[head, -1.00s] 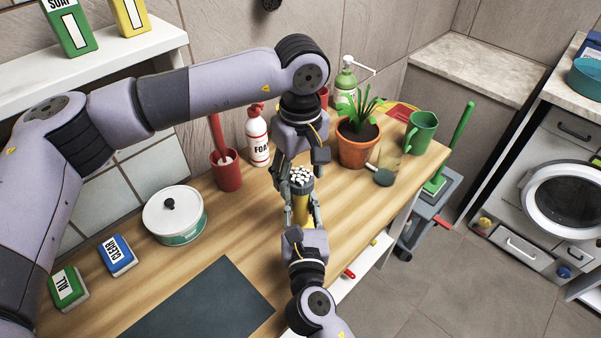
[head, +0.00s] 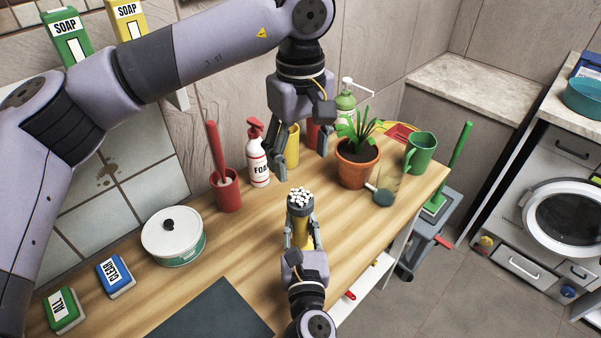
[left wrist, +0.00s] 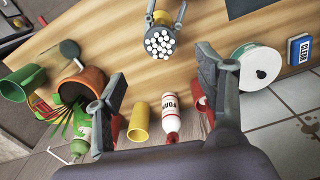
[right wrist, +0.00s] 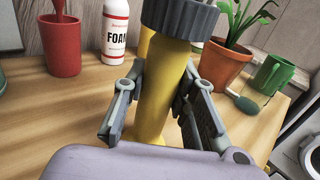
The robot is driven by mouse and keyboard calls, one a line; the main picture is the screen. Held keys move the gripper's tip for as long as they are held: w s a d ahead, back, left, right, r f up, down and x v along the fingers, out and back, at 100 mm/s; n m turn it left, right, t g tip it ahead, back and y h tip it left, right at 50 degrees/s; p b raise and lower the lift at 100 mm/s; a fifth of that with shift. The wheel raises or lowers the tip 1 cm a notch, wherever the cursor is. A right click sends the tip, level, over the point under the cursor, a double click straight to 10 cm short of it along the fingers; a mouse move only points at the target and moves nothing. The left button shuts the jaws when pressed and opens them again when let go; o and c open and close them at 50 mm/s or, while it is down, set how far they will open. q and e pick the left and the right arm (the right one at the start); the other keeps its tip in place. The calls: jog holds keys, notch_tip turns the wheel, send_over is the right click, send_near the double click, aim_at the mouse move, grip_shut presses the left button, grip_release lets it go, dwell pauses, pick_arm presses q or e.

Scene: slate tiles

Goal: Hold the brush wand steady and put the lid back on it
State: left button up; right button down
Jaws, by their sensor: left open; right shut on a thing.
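The brush wand (head: 300,205) has a yellow body, a dark grey ribbed collar and a cluster of white tips on top. It stands upright in my right gripper (head: 302,232). In the right wrist view the fingers are shut on its yellow body (right wrist: 163,85), below the collar. My left gripper (head: 301,163) is open and empty, above and slightly behind the wand. The left wrist view shows the white tips (left wrist: 159,41) beyond its spread fingers. No lid sits on the wand. A yellow cup-like piece (head: 292,147) stands behind; I cannot tell whether it is the lid.
A foam bottle (head: 258,160) and a red holder (head: 228,192) stand behind left. A white pot (head: 172,240) is left. The wooden counter is clear around the wand.

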dwell(0.3)
jog(key=c, duration=1.2)
grip_release()
jog(key=s, duration=1.2)
jog(key=shift+d, duration=0.4)
jog(key=shift+r, duration=0.1)
